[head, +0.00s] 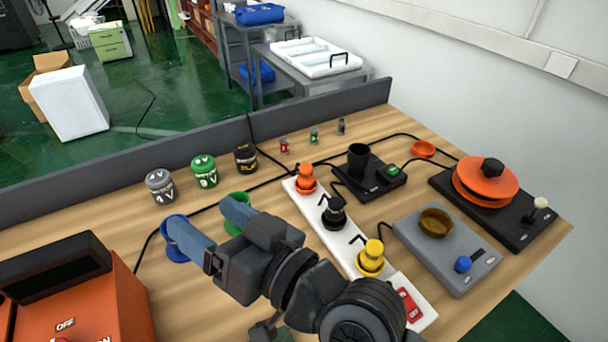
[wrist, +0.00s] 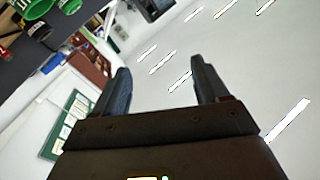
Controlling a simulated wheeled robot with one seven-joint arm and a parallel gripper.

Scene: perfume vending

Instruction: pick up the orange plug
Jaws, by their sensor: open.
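The orange plug (head: 305,180) stands upright at the far end of a white power strip (head: 338,240) in the head view. A black plug (head: 334,214) and a yellow plug (head: 371,260) stand along the same strip, nearer to me. My gripper (head: 199,212) is open and empty, to the left of the strip and apart from the orange plug. In the wrist view its fingers (wrist: 160,70) are spread with nothing between them. I cannot make out the orange plug in the wrist view.
A blue cup (head: 174,252) and a green cup (head: 240,228) are partly hidden by my fingers. Grey (head: 160,186), green (head: 204,171) and black (head: 245,158) jars stand behind. An orange machine (head: 100,300) is at left; a grey scale-like device (head: 445,265) is at right.

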